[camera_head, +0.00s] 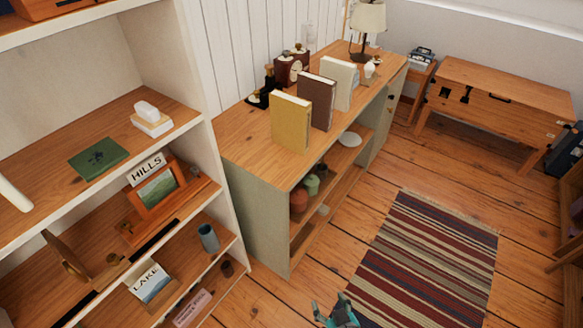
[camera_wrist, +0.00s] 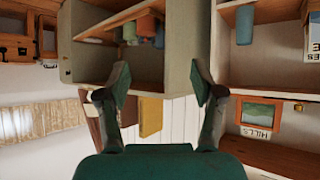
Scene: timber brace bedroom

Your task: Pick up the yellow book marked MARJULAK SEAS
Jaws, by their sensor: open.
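A yellow book (camera_head: 291,122) stands upright on the wooden top of a low cabinet (camera_head: 249,138), near its front end. No lettering can be read on it. A brown book (camera_head: 317,98) and a cream book (camera_head: 338,82) stand upright behind it in a row, with small gaps. My gripper (camera_head: 337,312) shows only in part at the bottom edge, over the floor and well away from the books. In the wrist view, which looks upside down, my gripper (camera_wrist: 162,84) is open and empty. The yellow book (camera_wrist: 150,117) appears between its fingers, but farther off.
A white shelf unit (camera_head: 208,140) stands close left of the cabinet. A clock (camera_head: 291,68) and dark ornaments sit behind the books, with a lamp (camera_head: 368,17) farther back. A striped rug (camera_head: 425,262) lies on open floor at right. The cabinet top's near end is bare.

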